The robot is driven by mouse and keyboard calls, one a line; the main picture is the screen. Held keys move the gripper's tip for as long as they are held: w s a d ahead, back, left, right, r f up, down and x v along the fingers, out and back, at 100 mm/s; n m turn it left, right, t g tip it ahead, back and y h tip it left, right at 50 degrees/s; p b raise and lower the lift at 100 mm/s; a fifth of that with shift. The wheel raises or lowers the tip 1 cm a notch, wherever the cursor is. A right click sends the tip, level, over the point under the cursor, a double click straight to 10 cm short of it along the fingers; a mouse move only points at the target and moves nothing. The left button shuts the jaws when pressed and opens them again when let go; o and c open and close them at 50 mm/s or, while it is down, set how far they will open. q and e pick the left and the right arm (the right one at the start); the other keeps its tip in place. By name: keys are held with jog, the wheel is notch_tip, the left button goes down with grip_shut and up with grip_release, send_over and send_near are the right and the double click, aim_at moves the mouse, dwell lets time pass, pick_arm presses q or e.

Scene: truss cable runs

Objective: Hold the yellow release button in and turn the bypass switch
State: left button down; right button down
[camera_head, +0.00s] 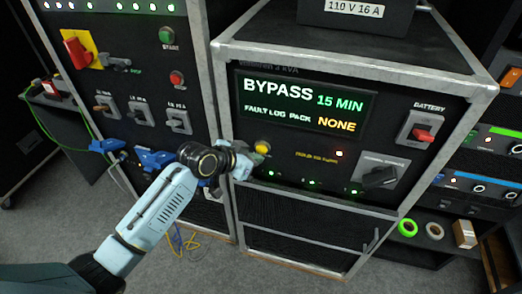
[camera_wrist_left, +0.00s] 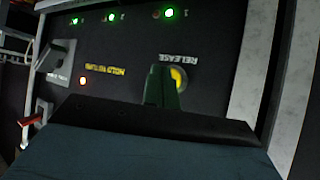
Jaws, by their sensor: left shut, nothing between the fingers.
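The yellow release button (camera_head: 262,147) is on the dark cabinet front, below the left end of the lit display. My left gripper (camera_head: 258,158) is shut and empty, with its fingertips right at the button. In the left wrist view, which is upside down, the shut fingers (camera_wrist_left: 162,85) partly cover the yellow button (camera_wrist_left: 180,77) beside the word RELEASE. I cannot tell whether they touch it or press it in. The bypass switch (camera_head: 380,176) is a large black rotary knob on a grey plate to the right, with nothing on it. My right gripper is not in view.
The display (camera_head: 305,105) reads BYPASS 15 MIN. A red battery switch (camera_head: 422,135) is above right of the bypass switch. An orange lamp (camera_head: 339,153) and several green lamps are lit. Blue plugs (camera_head: 155,159) are on the left cabinet. The panel front between button and knob is clear.

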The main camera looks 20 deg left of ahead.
pick_arm(q)
jog(key=shift+w, duration=0.1)
jog(key=shift+w, duration=0.35)
